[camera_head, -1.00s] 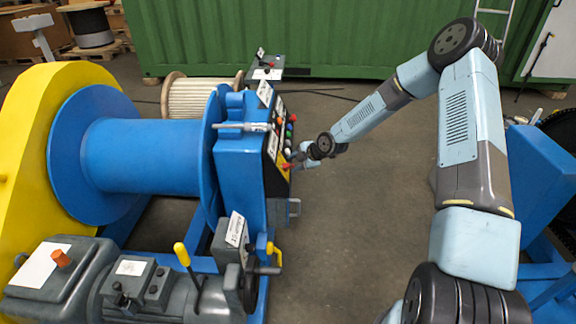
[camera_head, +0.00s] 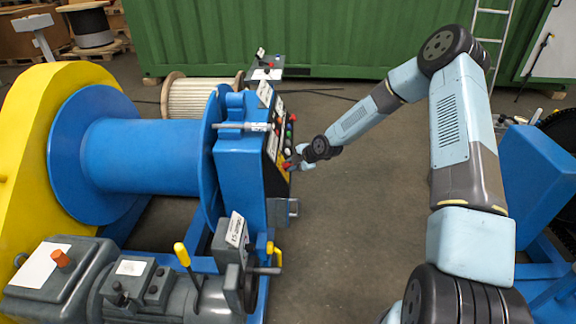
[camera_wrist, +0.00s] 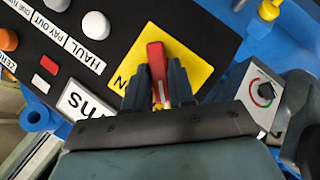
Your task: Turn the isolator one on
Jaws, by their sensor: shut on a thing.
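A red isolator handle (camera_wrist: 157,62) stands on a yellow square plate (camera_wrist: 190,55) on the black control panel in the wrist view. A black letter shows at the plate's left edge, and the rest of the lettering is hidden. My gripper (camera_wrist: 159,78) has one dark finger on each side of the handle and is shut on it. In the head view my gripper (camera_head: 299,160) is at the right side of the blue winch's panel, at the red handle (camera_head: 287,165). No number for this isolator is readable.
White, orange and red buttons (camera_wrist: 96,25) with labels sit left of the plate. A grey box with a black rotary knob (camera_wrist: 267,90) is close on the right. The blue winch drum (camera_head: 140,156) stands left in the head view. Open floor (camera_head: 350,230) lies right of the panel.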

